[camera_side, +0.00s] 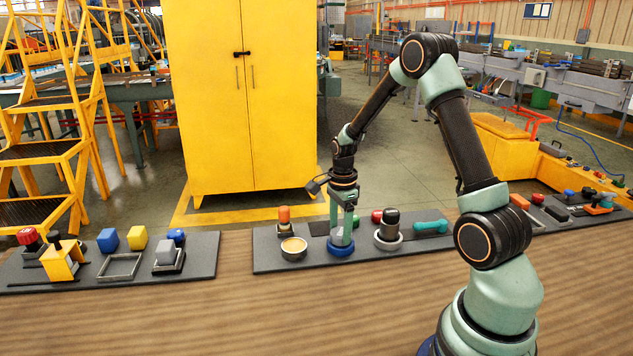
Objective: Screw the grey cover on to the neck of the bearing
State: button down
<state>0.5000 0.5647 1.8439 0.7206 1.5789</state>
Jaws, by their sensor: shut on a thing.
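My gripper (342,236) points straight down over the middle mat. Its fingers are shut on a small pale grey piece, which looks like the grey cover (341,239); the fingers hide much of it. Directly below is a round blue base (341,251), which looks like the bearing. Its neck is hidden by the fingers and the grey piece. The grey piece sits low, within the outline of the blue base. I cannot tell whether it touches the neck or is threaded on it.
Right of my gripper, a dark-topped cylinder stands in a grey ring (388,243), close by. A cream-topped bowl (293,248) and an orange-topped peg (284,215) stand left. A teal tool (430,227) lies right. The wooden table front (230,315) is clear.

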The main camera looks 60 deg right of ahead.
jog(key=shift+s, duration=0.35)
jog(key=m, duration=0.7)
jog(key=shift+a, duration=0.1)
jog(key=shift+m, duration=0.3)
